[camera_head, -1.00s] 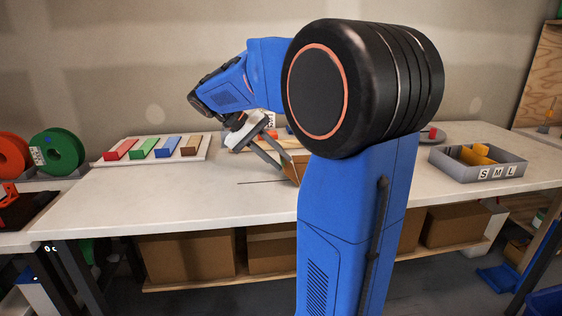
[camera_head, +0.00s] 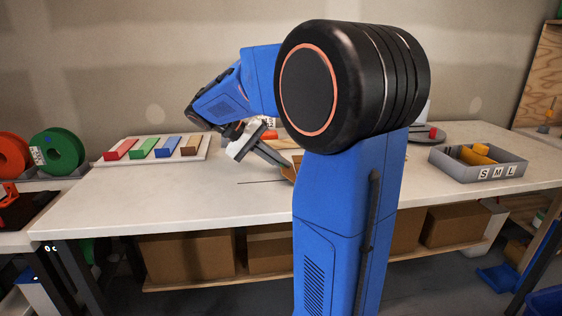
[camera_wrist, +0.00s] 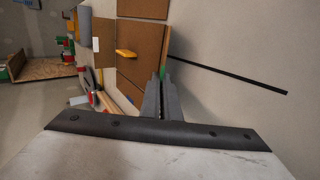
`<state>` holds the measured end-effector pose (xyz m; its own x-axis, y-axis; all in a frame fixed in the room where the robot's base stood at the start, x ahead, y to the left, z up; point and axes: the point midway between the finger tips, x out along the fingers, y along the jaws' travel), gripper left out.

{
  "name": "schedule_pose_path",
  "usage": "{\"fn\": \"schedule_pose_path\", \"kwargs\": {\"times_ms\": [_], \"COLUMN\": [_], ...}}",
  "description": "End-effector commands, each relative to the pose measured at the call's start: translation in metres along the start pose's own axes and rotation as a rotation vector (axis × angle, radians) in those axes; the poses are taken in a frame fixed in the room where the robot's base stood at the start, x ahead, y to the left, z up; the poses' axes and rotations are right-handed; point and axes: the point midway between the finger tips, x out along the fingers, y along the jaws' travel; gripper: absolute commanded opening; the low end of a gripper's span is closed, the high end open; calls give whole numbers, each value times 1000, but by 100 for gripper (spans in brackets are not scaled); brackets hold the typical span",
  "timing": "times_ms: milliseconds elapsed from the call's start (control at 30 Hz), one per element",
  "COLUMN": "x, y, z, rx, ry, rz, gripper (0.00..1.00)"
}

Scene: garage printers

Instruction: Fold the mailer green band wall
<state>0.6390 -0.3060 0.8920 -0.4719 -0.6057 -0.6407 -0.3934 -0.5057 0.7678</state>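The mailer is an open brown cardboard blank on the bench. In the wrist view its brown panels (camera_wrist: 142,40) show with a yellow tab on one panel. A raised wall with a green band (camera_wrist: 163,72) stands at its near right edge, beside my fingertips. In the head view only a brown corner of the mailer (camera_head: 288,172) shows; my arm hides the rest. My gripper (camera_wrist: 162,82) has its fingers close together with nothing visible held, tips at the green wall. I cannot tell whether they touch it. The gripper (camera_head: 285,162) slants down to the mailer in the head view.
A white tray with red, green, blue and brown blocks (camera_head: 205,156) lies behind left. A grey bin marked S M L (camera_head: 455,172) holds yellow parts at right. Spools (camera_head: 62,150) stand far left. The bench front (camera_head: 150,205) is clear, with a thin dark line (camera_head: 262,182).

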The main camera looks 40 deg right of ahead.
Motion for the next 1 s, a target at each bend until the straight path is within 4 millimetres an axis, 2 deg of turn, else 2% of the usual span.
{"fn": "schedule_pose_path", "kwargs": {"times_ms": [200,533,567,633,1000], "x": [0,0,0,0,1], "y": [-10,-10,-10,-10,-10], "z": [0,0,0,0,0], "rx": [-3,-1,-1,-1,-2], "ry": [0,2,2,1,0], "rz": [132,150,150,150,148], "gripper": [0,0,5,21,22]}}
